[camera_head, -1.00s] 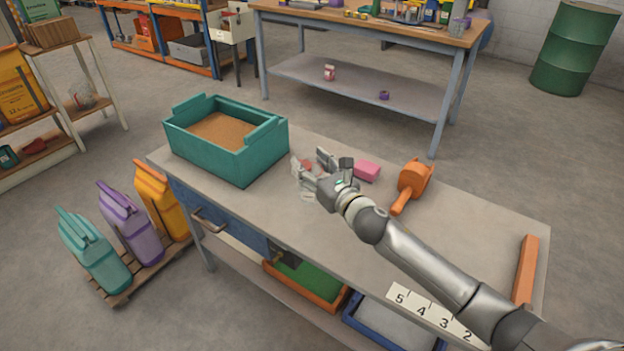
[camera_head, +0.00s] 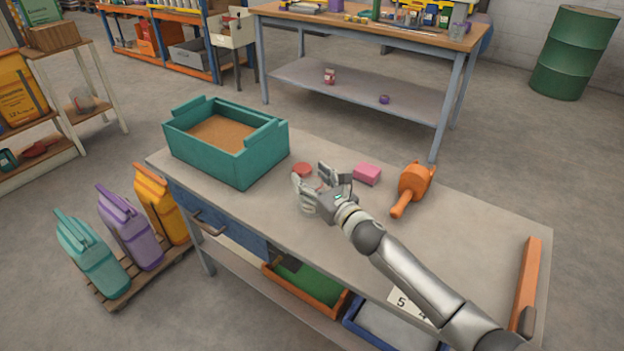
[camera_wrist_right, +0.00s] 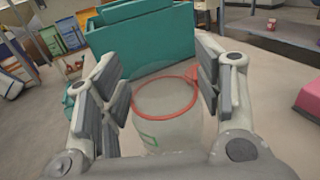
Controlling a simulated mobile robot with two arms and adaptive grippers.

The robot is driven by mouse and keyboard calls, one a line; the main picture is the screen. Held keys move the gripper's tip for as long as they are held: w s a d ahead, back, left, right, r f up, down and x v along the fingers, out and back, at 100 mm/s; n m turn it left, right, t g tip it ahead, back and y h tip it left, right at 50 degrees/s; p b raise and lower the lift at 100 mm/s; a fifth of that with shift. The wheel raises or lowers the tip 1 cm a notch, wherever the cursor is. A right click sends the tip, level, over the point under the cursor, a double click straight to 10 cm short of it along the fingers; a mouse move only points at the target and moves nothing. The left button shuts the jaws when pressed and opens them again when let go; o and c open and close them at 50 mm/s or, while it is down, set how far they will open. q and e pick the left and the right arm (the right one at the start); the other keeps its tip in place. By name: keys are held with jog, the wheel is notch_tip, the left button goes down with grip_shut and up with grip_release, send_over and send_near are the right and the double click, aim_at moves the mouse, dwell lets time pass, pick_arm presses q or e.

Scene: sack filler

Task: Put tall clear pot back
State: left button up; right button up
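The tall clear pot (camera_wrist_right: 165,130) has a red rim and a see-through body with a green mark. It stands in the middle of the right wrist view, between the two fingers of my right gripper (camera_wrist_right: 163,98), which are spread with a small gap on each side. In the head view the red top of the pot (camera_head: 302,170) shows just beyond my right gripper (camera_head: 316,184), and the hand hides most of the pot. My left gripper is not in view.
A teal bin (camera_head: 240,157) of brown grain stands on the bench (camera_head: 450,240) left of the hand. A pink block (camera_head: 367,174) and an orange scoop (camera_head: 412,187) lie to the right. An orange bar (camera_head: 526,280) lies at the bench's right end.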

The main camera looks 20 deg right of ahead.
jog(key=shift+o, duration=0.9)
jog(key=shift+r, duration=0.2)
jog(key=p+v, duration=0.2)
jog(key=v, duration=1)
